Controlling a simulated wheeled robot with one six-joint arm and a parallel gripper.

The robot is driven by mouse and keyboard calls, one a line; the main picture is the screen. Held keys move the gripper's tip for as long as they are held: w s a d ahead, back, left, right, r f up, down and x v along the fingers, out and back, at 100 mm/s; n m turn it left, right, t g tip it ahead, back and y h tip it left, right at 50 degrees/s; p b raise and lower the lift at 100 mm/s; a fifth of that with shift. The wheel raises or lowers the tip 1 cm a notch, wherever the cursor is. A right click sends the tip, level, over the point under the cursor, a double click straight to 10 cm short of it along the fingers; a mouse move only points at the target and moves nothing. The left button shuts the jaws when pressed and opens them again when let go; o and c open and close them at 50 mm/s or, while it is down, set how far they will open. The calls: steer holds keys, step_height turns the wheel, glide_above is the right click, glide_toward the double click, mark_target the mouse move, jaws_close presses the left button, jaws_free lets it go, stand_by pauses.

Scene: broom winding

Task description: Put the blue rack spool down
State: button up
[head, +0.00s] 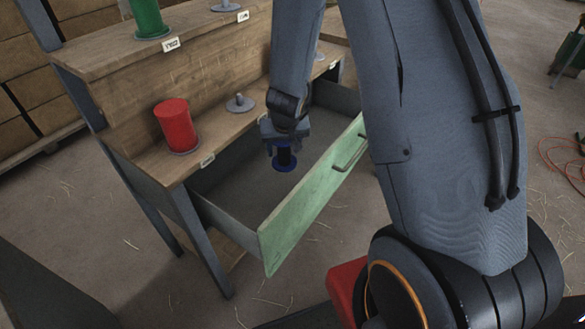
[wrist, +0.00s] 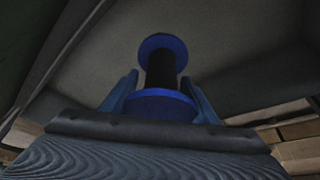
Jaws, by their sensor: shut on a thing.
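The blue spool (head: 284,161) has blue flanges and a dark core. It hangs below my gripper (head: 286,138), over the open drawer (head: 300,210) with the pale green front. In the wrist view the blue spool (wrist: 163,103) sits between the two blue fingers of my gripper (wrist: 160,95). The gripper is shut on it. The spool looks roughly upright. The head view does not settle how far it is above the drawer floor.
A red spool (head: 175,125) stands on the wooden rack's lower shelf (head: 215,125), beside an empty peg (head: 240,103). A green spool (head: 148,18) stands on the upper shelf. The drawer's handle (head: 350,150) sticks out in front. My arm hides the rack's right part.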

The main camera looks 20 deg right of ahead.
mark_target(284, 156)
steer(key=shift+b+x, duration=0.75)
steer(key=shift+x, duration=0.25)
step_height(284, 156, down, 5)
steer(key=b, duration=0.4)
steer(key=shift+a+b, duration=0.15)
steer(key=shift+b, duration=0.15)
steer(key=shift+f+b, duration=1.2)
steer(key=shift+f, duration=0.85)
steer(key=shift+f, duration=0.1)
steer(key=shift+f, duration=0.1)
steer(key=o, duration=1.1)
steer(key=p+v, duration=0.6)
steer(key=v, duration=0.6)
steer(key=shift+r, duration=0.25)
